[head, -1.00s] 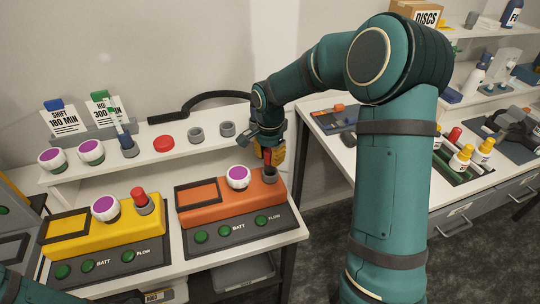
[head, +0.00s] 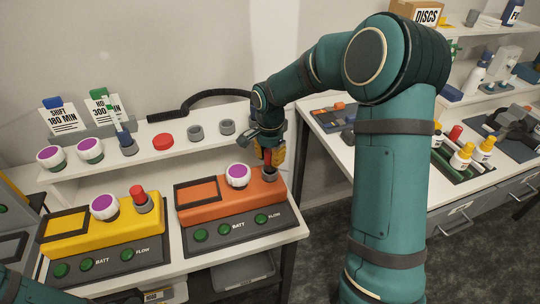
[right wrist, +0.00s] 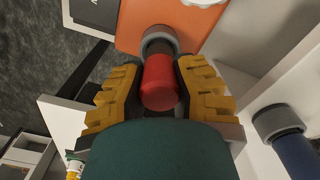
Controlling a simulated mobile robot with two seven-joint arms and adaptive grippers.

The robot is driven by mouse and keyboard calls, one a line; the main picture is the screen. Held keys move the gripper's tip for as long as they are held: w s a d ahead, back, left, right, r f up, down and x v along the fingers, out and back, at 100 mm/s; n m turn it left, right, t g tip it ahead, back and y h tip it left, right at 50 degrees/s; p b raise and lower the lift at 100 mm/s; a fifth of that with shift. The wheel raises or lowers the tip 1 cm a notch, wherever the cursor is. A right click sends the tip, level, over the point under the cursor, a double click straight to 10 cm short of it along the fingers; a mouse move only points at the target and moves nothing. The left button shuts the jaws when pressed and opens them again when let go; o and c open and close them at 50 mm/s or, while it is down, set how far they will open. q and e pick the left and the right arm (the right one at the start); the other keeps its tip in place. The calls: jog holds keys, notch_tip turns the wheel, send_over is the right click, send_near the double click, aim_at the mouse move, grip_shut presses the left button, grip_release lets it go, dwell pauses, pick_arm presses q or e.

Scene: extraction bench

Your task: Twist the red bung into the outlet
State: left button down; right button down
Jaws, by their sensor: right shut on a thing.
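The red bung (right wrist: 160,83) is between the yellow fingers of my right gripper (right wrist: 158,95), which is shut on it. In the right wrist view its far end meets the grey ring of the outlet (right wrist: 158,37) on the orange unit (right wrist: 128,20). In the head view my right gripper (head: 271,156) is above the right end of the orange unit (head: 222,203), and the bung (head: 267,157) shows as a red strip over the grey outlet (head: 269,173). How deep it sits I cannot tell. My left gripper is not clearly in view; part of my left arm shows at the bottom left.
A yellow unit (head: 98,235) stands to the left, with another red bung (head: 137,191) in its grey outlet. A shelf behind holds a red cap (head: 163,141), grey rings (head: 195,133) and purple-topped knobs (head: 89,148). A side bench with bottles (head: 461,158) is at the right.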

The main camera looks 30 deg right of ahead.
jog(key=shift+f+b, duration=0.85)
jog(key=shift+f, duration=0.5)
jog(key=m, duration=0.4)
jog(key=m+p, duration=0.1)
jog(key=m, duration=0.3)
jog(key=shift+r, duration=0.1)
jog(key=shift+m, duration=0.7)
jog(key=c, duration=0.8)
grip_release()
jog(key=shift+o, duration=0.2)
